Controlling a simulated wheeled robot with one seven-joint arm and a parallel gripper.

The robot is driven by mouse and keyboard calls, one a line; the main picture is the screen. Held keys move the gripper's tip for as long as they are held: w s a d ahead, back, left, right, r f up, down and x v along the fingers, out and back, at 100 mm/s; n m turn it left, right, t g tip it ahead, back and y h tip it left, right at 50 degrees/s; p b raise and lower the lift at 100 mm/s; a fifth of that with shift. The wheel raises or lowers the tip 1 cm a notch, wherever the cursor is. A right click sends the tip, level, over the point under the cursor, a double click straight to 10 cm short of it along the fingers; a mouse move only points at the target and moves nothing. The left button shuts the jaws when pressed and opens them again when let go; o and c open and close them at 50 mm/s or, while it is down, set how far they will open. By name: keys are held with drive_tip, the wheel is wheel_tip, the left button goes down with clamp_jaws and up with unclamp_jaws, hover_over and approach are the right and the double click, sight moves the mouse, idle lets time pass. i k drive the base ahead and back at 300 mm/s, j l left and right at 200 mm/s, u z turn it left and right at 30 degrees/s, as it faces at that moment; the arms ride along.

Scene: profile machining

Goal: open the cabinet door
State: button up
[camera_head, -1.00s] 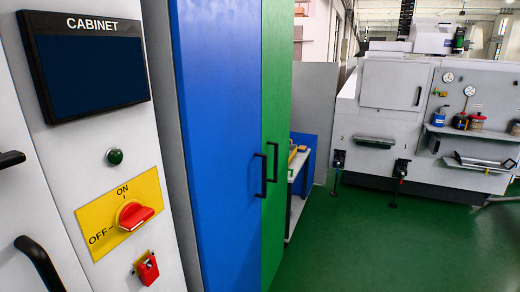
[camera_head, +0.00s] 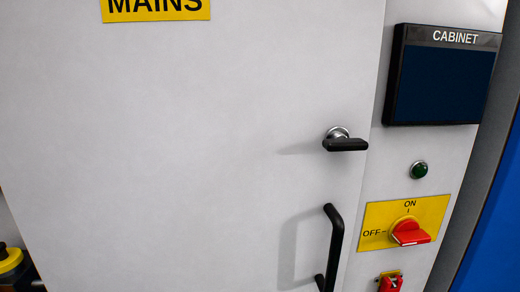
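The cabinet door (camera_head: 190,140) is a wide light-grey panel that fills most of the view and looks shut. A black lever latch (camera_head: 345,144) on a round metal base sits near its right edge, with the lever pointing right. Below it is a black vertical bar handle (camera_head: 334,246), whose lower end is near the bottom of the picture. To the right, the cabinet's fixed panel carries a dark screen marked CABINET (camera_head: 440,80). My gripper is not in view.
A red rotary switch (camera_head: 410,233) on a yellow ON/OFF plate, a green lamp (camera_head: 419,170) and a red part (camera_head: 390,283) are on the fixed panel. A blue surface (camera_head: 495,225) stands at the right. A yellow-and-black object (camera_head: 11,260) is at the lower left.

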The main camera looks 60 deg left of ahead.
sight(146, 145)
drive_tip(key=u, duration=1.65)
